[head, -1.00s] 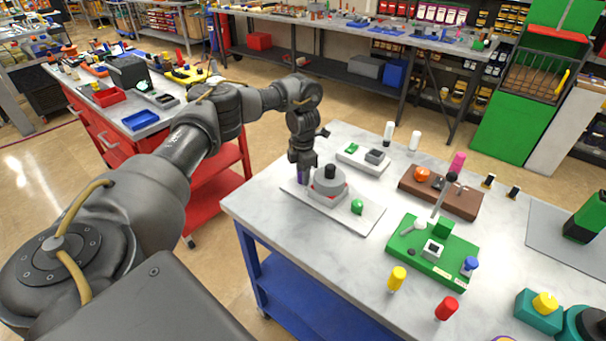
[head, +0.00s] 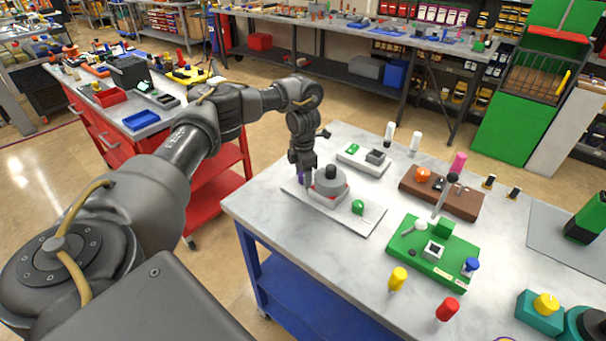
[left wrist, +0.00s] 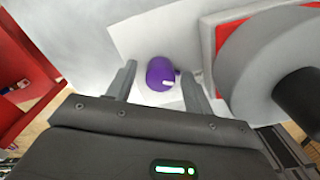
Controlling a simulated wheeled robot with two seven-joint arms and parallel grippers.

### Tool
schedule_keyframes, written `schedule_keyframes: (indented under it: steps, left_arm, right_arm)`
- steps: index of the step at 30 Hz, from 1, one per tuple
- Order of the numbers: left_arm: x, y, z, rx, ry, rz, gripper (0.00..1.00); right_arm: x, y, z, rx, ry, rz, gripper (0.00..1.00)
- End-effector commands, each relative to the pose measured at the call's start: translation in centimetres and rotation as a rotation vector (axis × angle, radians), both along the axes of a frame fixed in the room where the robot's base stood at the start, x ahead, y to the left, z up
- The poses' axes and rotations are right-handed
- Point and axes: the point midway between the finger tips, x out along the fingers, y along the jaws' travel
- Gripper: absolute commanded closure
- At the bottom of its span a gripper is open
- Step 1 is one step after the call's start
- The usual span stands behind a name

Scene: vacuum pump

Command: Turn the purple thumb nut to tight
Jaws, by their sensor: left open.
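The purple thumb nut (left wrist: 160,73) shows in the left wrist view between the two fingers of my left gripper (left wrist: 160,85), with a pale mark on its side. The fingers are open, one on each side of the nut, and I cannot tell whether either touches it. In the head view my left gripper (head: 304,178) points down at the left end of the white base plate (head: 345,216), and only a sliver of purple shows there. The grey pump body (head: 328,186) with its black knob and red band stands just right of the gripper. My right gripper is not in view.
A green knob (head: 358,207) sits on the same plate. A white base (head: 363,158), a brown block (head: 440,192) and a green fixture (head: 432,250) stand farther right. The pump body is close beside the right finger in the wrist view. Bare tabletop lies in front of the plate.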

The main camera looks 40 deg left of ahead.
Motion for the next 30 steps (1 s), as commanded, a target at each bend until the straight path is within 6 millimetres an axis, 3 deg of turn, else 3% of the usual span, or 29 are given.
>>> schedule_keyframes:
  steps: [5,19,24,30]
  left_arm:
    - [0.1,0.0,0.9,0.000,-0.004,-0.001,0.48]
    - [0.1,0.0,9.3,0.002,-0.003,-0.001,0.48]
    - [0.0,0.1,10.6,0.001,0.000,0.000,0.48]
    - [0.0,0.0,10.8,-0.001,0.000,0.001,0.48]
  right_arm:
    - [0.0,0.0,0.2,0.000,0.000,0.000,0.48]
    - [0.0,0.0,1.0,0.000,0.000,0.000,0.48]
    - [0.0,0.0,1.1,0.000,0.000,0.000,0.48]
    - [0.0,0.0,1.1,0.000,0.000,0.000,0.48]
